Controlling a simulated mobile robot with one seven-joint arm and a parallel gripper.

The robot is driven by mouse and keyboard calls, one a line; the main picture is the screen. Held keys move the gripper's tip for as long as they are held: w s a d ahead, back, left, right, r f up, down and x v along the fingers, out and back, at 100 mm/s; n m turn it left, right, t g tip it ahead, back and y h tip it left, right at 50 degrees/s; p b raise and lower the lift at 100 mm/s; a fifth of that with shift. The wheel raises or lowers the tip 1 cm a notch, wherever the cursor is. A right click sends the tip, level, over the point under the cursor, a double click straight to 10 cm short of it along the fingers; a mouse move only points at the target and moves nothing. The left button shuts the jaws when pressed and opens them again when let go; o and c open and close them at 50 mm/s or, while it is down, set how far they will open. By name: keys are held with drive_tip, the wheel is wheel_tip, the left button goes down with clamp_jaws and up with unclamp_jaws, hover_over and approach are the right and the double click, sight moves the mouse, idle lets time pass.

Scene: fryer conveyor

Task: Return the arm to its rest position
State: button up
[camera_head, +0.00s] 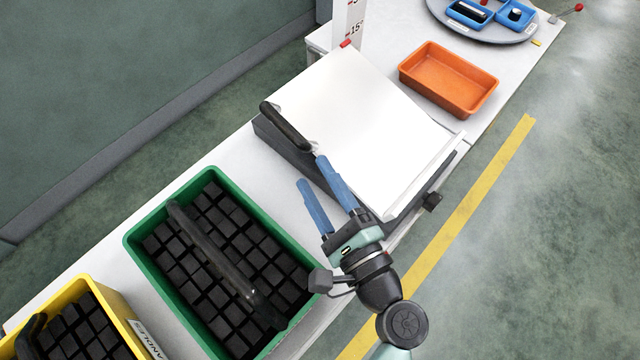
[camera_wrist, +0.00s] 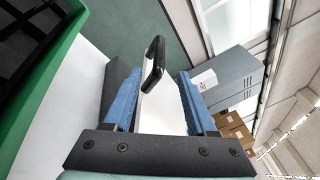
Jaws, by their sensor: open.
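My gripper (camera_head: 326,194) has two blue fingers and is open, with nothing between them. In the head view it is above the near left edge of a white-topped board with a dark base (camera_head: 365,125). A black handle (camera_head: 287,125) lies at that board's left side, just beyond my fingertips. In the wrist view the same black handle (camera_wrist: 153,62) shows between and beyond the open fingers (camera_wrist: 160,90). I cannot tell whether a finger touches the board.
A green crate (camera_head: 135,247) of black blocks, with a dark handle (camera_head: 225,262) across it, stands left of my gripper. A yellow crate (camera_head: 125,318) is at the lower left. An orange tray (camera_head: 448,80) and a round grey tray (camera_head: 480,32) are farther back. The floor at right is clear.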

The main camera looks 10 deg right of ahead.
drive_tip(key=shift+s+d, duration=0.1)
drive_tip(key=shift+s, duration=0.25)
idle(0.3)
drive_tip(key=w+a+r+n+t, duration=0.1)
drive_tip(key=w+r+n, duration=0.2)
drive_tip(key=r+n, duration=0.5)
drive_tip(key=w+a+r+n+t, duration=0.1)
drive_tip(key=w+a+r+n, duration=0.2)
drive_tip(key=r, duration=0.8)
drive_tip(key=w+r+n+t, duration=0.1)
drive_tip(key=w+r+n, duration=0.4)
drive_tip(key=r, duration=0.5)
drive_tip(key=s+r+n+t+h, duration=0.2)
drive_tip(key=s+r, duration=0.3)
drive_tip(key=r, duration=0.6)
drive_tip(key=s+a+r+n+t+h, duration=0.1)
drive_tip(key=s+r+n+t+h, duration=0.2)
drive_tip(key=s+r, duration=0.3)
wheel_tip(320, 180, up, 5)
drive_tip(key=shift+s+a+r+n+t, duration=0.2)
drive_tip(key=shift+n+t, duration=0.3)
drive_tip(key=shift+t, duration=0.4)
drive_tip(key=shift+w+f, duration=0.1)
drive_tip(key=shift+f, duration=0.1)
